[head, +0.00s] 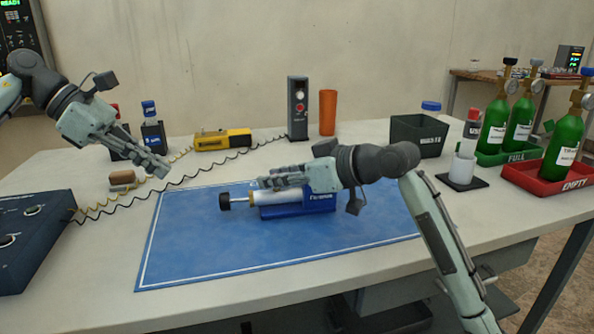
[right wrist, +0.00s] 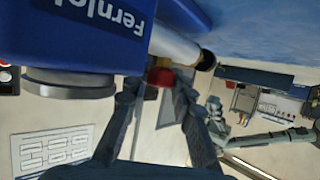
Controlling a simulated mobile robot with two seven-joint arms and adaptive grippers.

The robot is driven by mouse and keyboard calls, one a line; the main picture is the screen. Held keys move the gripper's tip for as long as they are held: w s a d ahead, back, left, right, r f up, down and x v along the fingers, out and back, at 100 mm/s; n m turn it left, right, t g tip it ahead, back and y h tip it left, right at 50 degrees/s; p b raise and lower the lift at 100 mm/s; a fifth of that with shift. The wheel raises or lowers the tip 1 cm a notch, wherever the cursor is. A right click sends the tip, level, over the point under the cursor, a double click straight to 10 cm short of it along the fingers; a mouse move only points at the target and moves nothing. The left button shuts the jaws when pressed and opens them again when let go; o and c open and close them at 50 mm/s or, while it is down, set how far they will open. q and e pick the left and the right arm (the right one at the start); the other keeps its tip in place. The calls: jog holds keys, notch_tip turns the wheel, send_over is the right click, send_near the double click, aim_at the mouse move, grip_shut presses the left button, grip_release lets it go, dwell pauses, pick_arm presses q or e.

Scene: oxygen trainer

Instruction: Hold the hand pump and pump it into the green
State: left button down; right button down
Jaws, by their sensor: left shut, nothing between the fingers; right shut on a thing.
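The hand pump lies on the blue mat (head: 190,250). It has a blue body (head: 300,209), a white barrel (head: 270,198) and a black knob (head: 224,202) on a short rod out to the left. My right gripper (head: 268,183) is at the pump, over its barrel, and shut on it; the exact part held is hard to make out. In the right wrist view the blue body (right wrist: 85,30) and white barrel (right wrist: 175,45) are close, with a red and yellow part (right wrist: 160,76) between the fingers. My left gripper (head: 163,171) is shut and empty, left of the mat.
A dark blue console (head: 35,240) with coiled cables stands at left. A yellow device (head: 222,140), a grey upright meter (head: 298,108) and an orange cup (head: 328,112) stand behind the mat. A dark bin (head: 418,137) and green cylinders (head: 563,147) in trays are at right. The mat's front is clear.

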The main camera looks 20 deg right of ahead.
dwell(0.3)
jog(key=c, duration=1.2)
grip_release()
